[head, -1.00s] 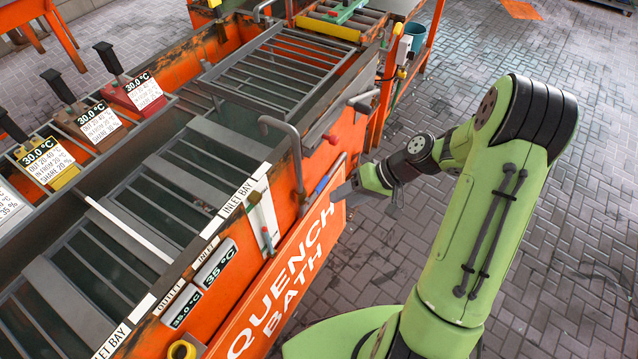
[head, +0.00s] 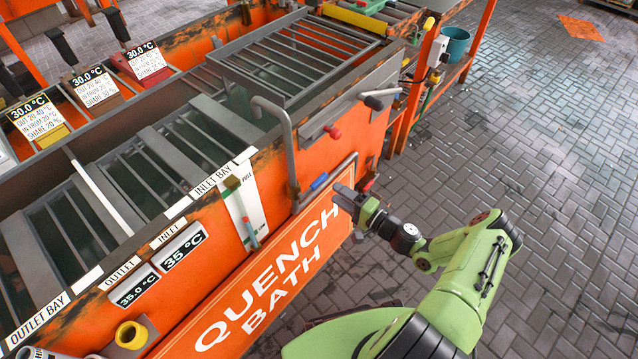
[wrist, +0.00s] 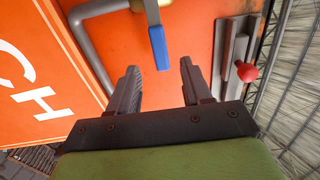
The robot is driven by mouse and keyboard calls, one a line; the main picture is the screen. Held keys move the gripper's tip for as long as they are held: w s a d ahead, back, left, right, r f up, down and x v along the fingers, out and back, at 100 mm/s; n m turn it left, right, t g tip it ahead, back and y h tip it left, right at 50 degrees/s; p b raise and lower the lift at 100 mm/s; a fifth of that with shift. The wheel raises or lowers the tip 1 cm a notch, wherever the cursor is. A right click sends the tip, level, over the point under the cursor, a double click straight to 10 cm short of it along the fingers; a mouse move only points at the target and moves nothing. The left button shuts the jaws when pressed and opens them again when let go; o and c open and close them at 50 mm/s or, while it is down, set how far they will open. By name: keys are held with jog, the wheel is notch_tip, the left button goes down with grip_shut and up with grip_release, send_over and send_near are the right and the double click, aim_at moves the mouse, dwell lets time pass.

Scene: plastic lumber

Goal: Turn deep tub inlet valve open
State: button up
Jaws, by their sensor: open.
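A blue-handled lever (head: 319,182) sits on a grey pipe at the orange wall of the quench bath, near its right end. In the wrist view the blue handle (wrist: 158,48) hangs down from a brass-coloured fitting, just beyond my fingertips. My gripper (wrist: 158,82) is open and empty, its two fingers pointing at the wall on either side of the handle's line. The handle looks ahead of the fingers, apart from them. In the head view my gripper (head: 340,196) is beside the orange sign panel, just right of and below the handle. No label naming this valve is readable.
A red knob (wrist: 247,72) on a grey bracket stands right of my fingers. The QUENCH BATH sign (head: 270,270) lies close on the left. A bent grey pipe (head: 290,150) rises over the bath rim. The paved floor (head: 530,190) at right is clear.

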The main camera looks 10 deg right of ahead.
aim_at(321, 183)
jog(key=b+x, duration=0.1)
jog(key=x, duration=0.7)
jog(key=shift+a+b, duration=0.1)
jog(key=shift+b, duration=0.3)
grip_shut()
